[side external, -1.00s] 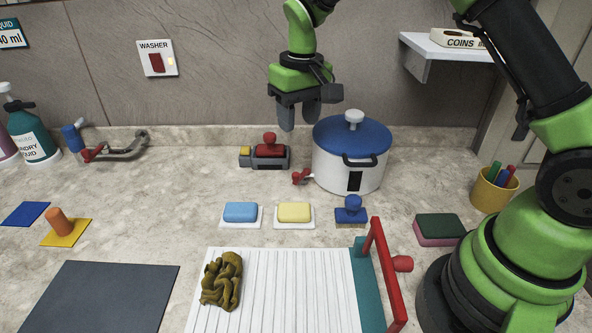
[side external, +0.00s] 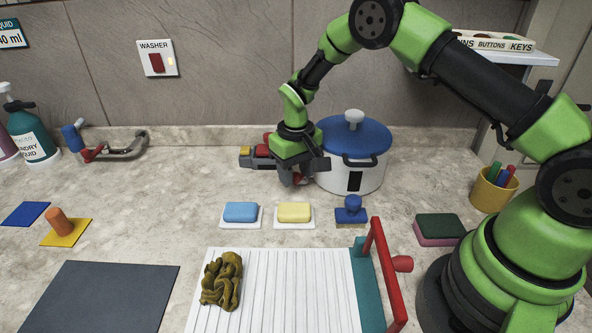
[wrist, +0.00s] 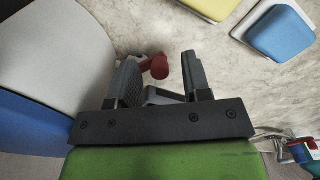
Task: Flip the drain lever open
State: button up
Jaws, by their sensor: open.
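The white pot (side external: 347,177) with a blue lid (side external: 352,138) stands at the back of the counter. A small red lever (wrist: 157,66) sticks out low on its left side; in the side view it is mostly hidden behind my gripper. My gripper (side external: 296,178) points down just left of the pot, low over the counter. In the wrist view its two fingers (wrist: 160,78) are spread, with the red lever showing between and slightly beyond them. I cannot tell whether either finger touches it. The pot wall is close on the left in that view.
A grey device with yellow and red parts (side external: 246,152) sits behind my gripper, partly covered. Blue (side external: 240,212) and yellow (side external: 293,212) soaps and a blue-handled brush (side external: 351,212) lie in front.

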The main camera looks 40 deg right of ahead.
grip_shut()
jog(key=shift+w+m, duration=0.35)
jog(key=shift+m, duration=0.35)
jog(key=shift+w+m, duration=0.3)
jog(key=shift+m, duration=0.4)
jog(key=shift+w+m, duration=0.3)
jog(key=shift+m, duration=0.45)
jog(key=shift+w+m, duration=0.3)
jog(key=shift+m, duration=0.45)
grip_release()
